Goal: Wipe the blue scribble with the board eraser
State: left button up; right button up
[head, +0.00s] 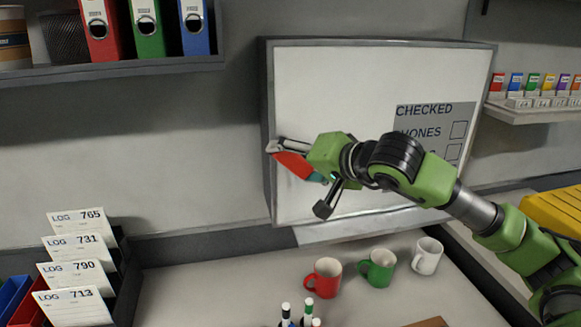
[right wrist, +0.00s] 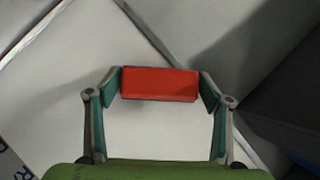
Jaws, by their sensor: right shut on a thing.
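The whiteboard (head: 335,85) hangs on the wall with a grey frame and a printed "CHECKED" list (head: 424,111) on its right side. My right gripper (head: 301,178) is at the board's lower left, in front of its surface. It is shut on the red board eraser (head: 292,163). In the right wrist view the eraser (right wrist: 160,84) sits between both fingertips, with the pale board behind it. I cannot tell whether the eraser touches the board. I see no blue scribble; my arm and gripper hide part of the board. My left gripper is not in view.
Red (head: 324,278), green (head: 379,268) and white mugs (head: 427,257) stand on the desk below the board. Markers (head: 285,314) stand at the front. Log cards (head: 76,306) are at the left. A binder shelf (head: 120,71) is upper left.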

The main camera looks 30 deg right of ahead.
jog(key=shift+s+d+f+b, duration=0.15)
jog(key=shift+d+b, duration=0.1)
jog(key=shift+d, duration=0.25)
jog(key=shift+s+d+f+b, duration=0.1)
jog(key=shift+d+b, duration=0.15)
jog(key=shift+d, duration=0.2)
jog(key=shift+s+d+r, duration=0.15)
jog(key=shift+s+d, duration=0.05)
jog(key=shift+d, duration=0.25)
